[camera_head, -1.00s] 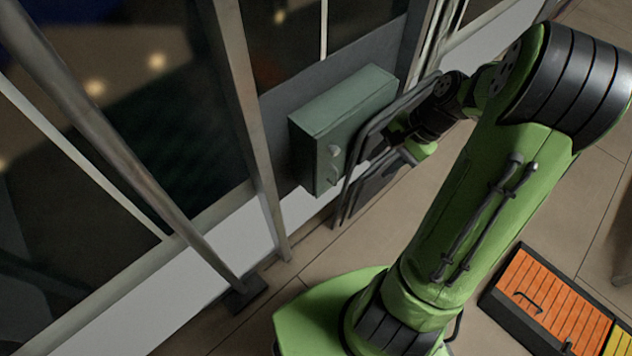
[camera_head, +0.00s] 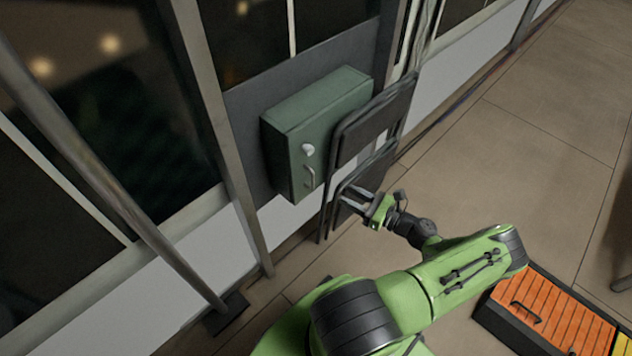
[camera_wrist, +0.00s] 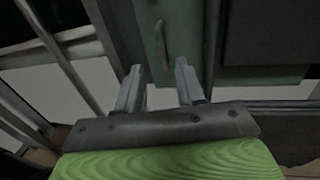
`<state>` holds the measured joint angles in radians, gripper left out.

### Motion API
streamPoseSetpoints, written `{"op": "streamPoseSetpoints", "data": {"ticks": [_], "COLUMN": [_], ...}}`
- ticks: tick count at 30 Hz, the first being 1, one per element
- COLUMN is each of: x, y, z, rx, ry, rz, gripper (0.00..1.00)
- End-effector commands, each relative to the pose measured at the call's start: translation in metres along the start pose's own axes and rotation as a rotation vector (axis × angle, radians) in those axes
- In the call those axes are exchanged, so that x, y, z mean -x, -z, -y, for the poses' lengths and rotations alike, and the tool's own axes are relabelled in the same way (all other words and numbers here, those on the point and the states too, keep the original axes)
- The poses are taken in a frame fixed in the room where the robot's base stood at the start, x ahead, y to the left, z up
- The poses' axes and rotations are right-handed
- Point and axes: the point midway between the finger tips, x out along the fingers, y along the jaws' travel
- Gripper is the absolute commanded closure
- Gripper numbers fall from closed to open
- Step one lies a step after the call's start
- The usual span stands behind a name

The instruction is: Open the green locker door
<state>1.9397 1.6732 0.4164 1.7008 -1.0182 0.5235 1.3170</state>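The green locker (camera_head: 318,118) is a box fixed to the grey wall panel in the head view. Its door looks shut, with a round pale knob (camera_head: 308,149) and a curved handle (camera_head: 310,177) below it. My gripper (camera_head: 350,198) is open and empty, to the lower right of the handle and apart from it. In the wrist view, the two fingers (camera_wrist: 160,82) stand apart, and the locker door (camera_wrist: 178,35) with its handle (camera_wrist: 161,45) shows beyond them, up and between the fingertips.
A dark folding frame (camera_head: 372,125) leans beside the locker on the right, close to my gripper. A metal pole (camera_head: 110,185) slants at the left.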

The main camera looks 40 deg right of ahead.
Motion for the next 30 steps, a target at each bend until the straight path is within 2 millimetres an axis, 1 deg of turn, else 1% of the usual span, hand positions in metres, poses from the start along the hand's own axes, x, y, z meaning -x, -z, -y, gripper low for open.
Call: {"op": "streamPoseSetpoints", "data": {"ticks": [1,6,9,13,17,23,24,29,30], "x": [-0.014,-0.057,-0.08,-0.101,-0.11,-0.111,-0.111,-0.111,-0.111], "y": [0.001,0.002,0.002,0.002,0.002,0.001,0.001,0.001,0.001], "z": [-0.002,-0.002,-0.002,-0.001,-0.001,-0.001,-0.001,-0.001,-0.001], "rx": [0.0,0.0,0.001,0.002,0.001,0.001,0.001,0.001,0.001], "ry": [-0.006,-0.007,-0.006,-0.004,-0.003,-0.002,-0.002,-0.002,-0.002], "rz": [0.001,0.001,-0.001,-0.001,-0.002,-0.002,-0.002,-0.002,-0.002], "gripper": [0.62,0.62,0.62,0.62,0.62,0.62,0.63,0.88,0.94]}}
